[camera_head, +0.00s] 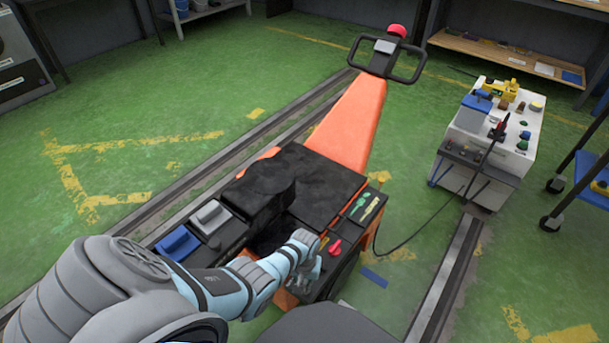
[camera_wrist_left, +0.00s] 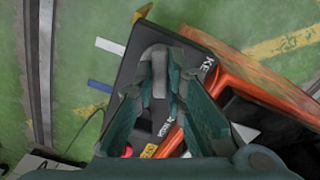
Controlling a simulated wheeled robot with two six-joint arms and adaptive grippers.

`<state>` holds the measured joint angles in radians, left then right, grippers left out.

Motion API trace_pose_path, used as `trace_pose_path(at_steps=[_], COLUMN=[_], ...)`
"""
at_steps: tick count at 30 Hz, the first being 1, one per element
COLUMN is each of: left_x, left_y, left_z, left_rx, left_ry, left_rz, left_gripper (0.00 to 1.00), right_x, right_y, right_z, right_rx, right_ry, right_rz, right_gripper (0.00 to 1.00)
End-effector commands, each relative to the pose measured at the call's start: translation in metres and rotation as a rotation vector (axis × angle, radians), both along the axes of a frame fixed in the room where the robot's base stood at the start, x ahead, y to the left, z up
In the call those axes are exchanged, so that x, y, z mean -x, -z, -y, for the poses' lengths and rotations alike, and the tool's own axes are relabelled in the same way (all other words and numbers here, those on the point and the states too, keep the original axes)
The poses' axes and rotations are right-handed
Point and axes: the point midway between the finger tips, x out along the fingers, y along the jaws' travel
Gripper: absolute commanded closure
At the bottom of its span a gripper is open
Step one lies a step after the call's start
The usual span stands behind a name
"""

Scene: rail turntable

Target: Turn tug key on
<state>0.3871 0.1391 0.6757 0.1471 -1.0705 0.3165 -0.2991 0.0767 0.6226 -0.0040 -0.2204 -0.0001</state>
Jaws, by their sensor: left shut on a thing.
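The tug (camera_head: 348,125) is an orange and black vehicle with a tiller handle, standing at the rails in the head view. Its dark control panel (camera_head: 345,262) carries a red knob (camera_head: 335,247). My left gripper (camera_head: 313,262) is down at the panel, left of the red knob. In the wrist view the left gripper (camera_wrist_left: 158,82) is shut at a small grey piece, apparently the tug key (camera_wrist_left: 156,58), over the dark panel. White lettering beginning "KE" lies beside it. The fingers hide most of the key, so its turned angle cannot be told. My right gripper is not in view.
A white cart (camera_head: 495,135) with tools and a cable stands at the right. A blue shelf trolley (camera_head: 590,175) is at the right edge. Blue and grey bins (camera_head: 178,243) sit on the tug's left side. Green floor around is mostly clear.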

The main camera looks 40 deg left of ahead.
Motion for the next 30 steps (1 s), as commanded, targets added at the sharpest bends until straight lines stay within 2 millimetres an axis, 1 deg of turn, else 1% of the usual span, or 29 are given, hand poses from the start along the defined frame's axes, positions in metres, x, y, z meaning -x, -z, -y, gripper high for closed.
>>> trace_pose_path(at_steps=[9, 15, 21, 30], left_x=[0.001, 0.0008, 0.0006, 0.0007], left_y=[0.0001, 0.0002, 0.0003, 0.0004], left_z=[-0.0001, -0.0003, -0.0004, -0.0005], left_rx=[0.0, 0.0, -0.001, -0.001], left_ry=[0.257, 0.363, 0.419, 0.436], left_rz=[-0.003, -0.002, -0.001, -0.001], left_gripper=[1.0, 1.0, 1.0, 1.0], right_x=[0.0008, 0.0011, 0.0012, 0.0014], right_y=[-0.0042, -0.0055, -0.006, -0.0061], right_z=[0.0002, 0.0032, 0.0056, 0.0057], right_rx=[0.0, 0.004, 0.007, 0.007], right_ry=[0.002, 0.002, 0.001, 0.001], right_rz=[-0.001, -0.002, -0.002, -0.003], right_gripper=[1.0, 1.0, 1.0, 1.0])
